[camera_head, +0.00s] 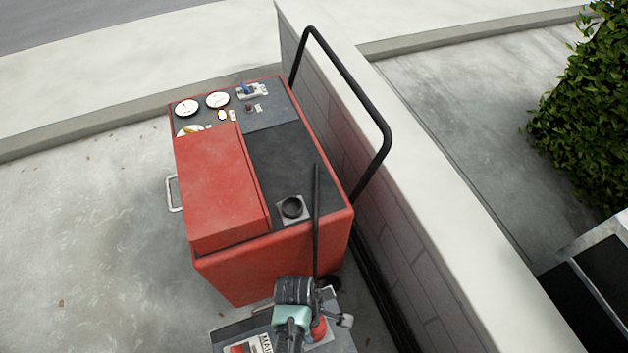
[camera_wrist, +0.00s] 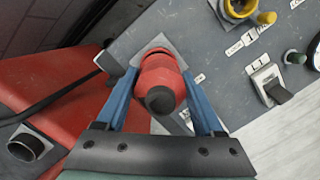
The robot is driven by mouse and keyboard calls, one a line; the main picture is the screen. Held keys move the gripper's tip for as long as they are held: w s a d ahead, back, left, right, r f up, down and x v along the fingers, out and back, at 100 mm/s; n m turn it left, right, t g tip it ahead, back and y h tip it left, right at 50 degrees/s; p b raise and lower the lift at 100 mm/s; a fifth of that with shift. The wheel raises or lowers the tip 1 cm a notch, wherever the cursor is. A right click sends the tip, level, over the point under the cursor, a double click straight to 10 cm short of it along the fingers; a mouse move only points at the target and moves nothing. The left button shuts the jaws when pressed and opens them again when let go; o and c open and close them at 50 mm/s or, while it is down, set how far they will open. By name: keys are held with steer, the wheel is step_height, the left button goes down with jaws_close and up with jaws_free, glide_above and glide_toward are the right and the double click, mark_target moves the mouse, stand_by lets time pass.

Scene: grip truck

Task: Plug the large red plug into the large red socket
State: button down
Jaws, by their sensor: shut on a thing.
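The large red plug (camera_wrist: 160,72) is between the two blue fingers of my gripper (camera_wrist: 159,78) in the wrist view, with its dark round end toward the camera. My gripper is shut on it. Behind the plug, a light grey square plate (camera_wrist: 154,42) shows on the grey control panel (camera_wrist: 215,50). The large red socket cannot be told apart there; the plug covers the middle of the plate. I cannot tell how deep the plug sits or whether it touches the plate. In the head view, a red part of the plug (camera_head: 318,330) shows beside my wrist at the bottom.
A red machine (camera_head: 222,190) with gauges and a dark top stands beyond my gripper. A black rail (camera_head: 350,85) and a low wall (camera_head: 420,200) run along its right. A yellow connector (camera_wrist: 240,8) and a lever switch (camera_wrist: 270,84) sit on the panel right of the plug.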

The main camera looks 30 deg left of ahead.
steer(key=shift+f+b, duration=1.15)
steer(key=shift+f, duration=0.5)
stand_by(0.4)
jaws_free()
steer(key=shift+r, duration=0.1)
steer(key=shift+r+p, duration=2.45)
steer(key=shift+p, duration=0.25)
